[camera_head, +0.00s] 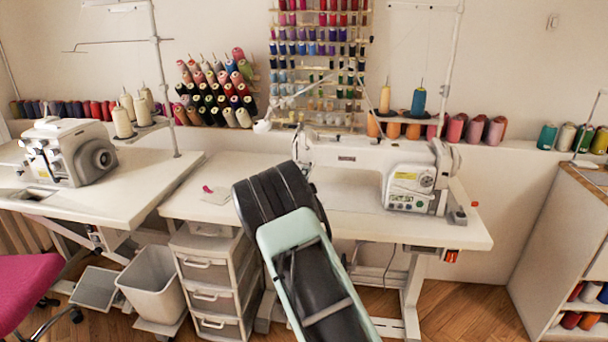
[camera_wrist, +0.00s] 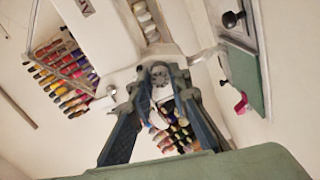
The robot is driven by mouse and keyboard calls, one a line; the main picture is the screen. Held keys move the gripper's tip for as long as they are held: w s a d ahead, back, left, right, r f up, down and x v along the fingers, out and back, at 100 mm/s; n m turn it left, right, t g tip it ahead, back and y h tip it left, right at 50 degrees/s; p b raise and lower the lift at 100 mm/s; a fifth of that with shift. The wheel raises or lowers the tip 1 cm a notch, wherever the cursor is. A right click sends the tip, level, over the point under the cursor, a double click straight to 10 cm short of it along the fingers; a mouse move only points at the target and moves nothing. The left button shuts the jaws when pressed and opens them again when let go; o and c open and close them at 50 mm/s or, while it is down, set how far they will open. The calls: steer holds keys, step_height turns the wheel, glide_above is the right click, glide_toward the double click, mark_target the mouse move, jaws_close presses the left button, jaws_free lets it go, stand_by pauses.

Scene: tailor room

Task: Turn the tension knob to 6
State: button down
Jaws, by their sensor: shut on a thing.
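The tension knob (camera_wrist: 160,76) is a small grey round dial on the end of the white sewing machine head (camera_wrist: 118,48). My gripper (camera_wrist: 158,88) has its two dark fingers closed on either side of the knob in the wrist view. The number on the dial is too small to read.
The white middle table (camera_head: 345,222) has free room in front of the machine. A second machine (camera_head: 70,152) stands on the left table. Thread racks (camera_head: 318,60) hang behind. Plastic drawers (camera_head: 212,285), a bin (camera_head: 152,283) and a pink chair (camera_head: 25,290) stand at left.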

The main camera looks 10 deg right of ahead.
steer(key=n+p, duration=0.1)
steer(key=n, duration=0.5)
steer(key=shift+r, duration=0.1)
steer(key=shift+n, duration=0.4)
steer(key=shift+d, duration=0.1)
steer(key=c, duration=1.8)
jaws_free()
steer(key=shift+s, duration=0.15)
steer(key=v, duration=1.1)
steer(key=shift+s, duration=0.35)
